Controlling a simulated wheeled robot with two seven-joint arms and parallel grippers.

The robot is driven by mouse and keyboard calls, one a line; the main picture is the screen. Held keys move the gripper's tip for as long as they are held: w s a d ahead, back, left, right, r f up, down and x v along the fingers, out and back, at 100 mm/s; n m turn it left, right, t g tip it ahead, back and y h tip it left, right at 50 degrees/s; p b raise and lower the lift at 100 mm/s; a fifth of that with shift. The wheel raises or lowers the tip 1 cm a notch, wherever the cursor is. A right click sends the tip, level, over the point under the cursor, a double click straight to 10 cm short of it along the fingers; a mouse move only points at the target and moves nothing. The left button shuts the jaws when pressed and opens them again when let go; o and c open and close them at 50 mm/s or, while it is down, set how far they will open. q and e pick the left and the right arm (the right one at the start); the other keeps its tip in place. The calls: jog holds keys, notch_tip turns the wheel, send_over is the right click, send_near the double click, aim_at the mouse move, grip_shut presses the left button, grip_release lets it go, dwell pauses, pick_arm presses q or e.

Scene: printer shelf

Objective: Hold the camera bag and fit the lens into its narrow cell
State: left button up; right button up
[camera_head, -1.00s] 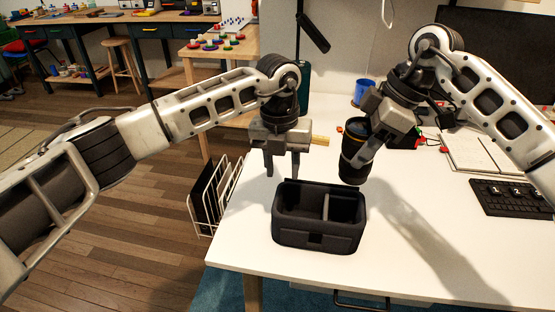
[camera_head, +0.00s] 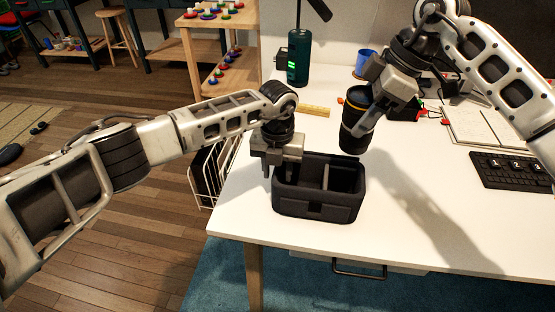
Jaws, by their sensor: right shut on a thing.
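The dark camera bag (camera_head: 318,207) stands open and upright on the white table, with a divider (camera_head: 325,177) splitting its inside into a wider left cell and a narrower right cell. My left gripper (camera_head: 278,168) points down at the bag's left end. One finger shows outside the left wall; the other is partly hidden near the rim, and I cannot tell whether it touches. The jaws look apart. My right gripper (camera_head: 372,122) is shut on the black lens (camera_head: 353,135), which has a thin yellowish ring. It holds the lens nearly upright, above and behind the bag's right end.
A white wire rack (camera_head: 212,172) stands left of the table. A wooden block (camera_head: 314,110), a green bottle (camera_head: 299,58) and a blue cup (camera_head: 366,62) are behind. A notebook (camera_head: 485,127) and a black keypad (camera_head: 512,171) lie right. The table's front right is clear.

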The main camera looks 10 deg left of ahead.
pick_arm(q)
jog(key=shift+f, duration=0.1)
grip_shut()
pick_arm(e)
jog(key=shift+f+m+t, duration=0.3)
jog(key=shift+f+m, duration=0.5)
jog(key=shift+f, duration=0.5)
notch_tip(320, 180, down, 9)
jog(key=shift+f, duration=0.2)
jog(key=shift+f, duration=0.15)
jog(key=shift+f, duration=0.5)
jog(key=o, duration=1.2)
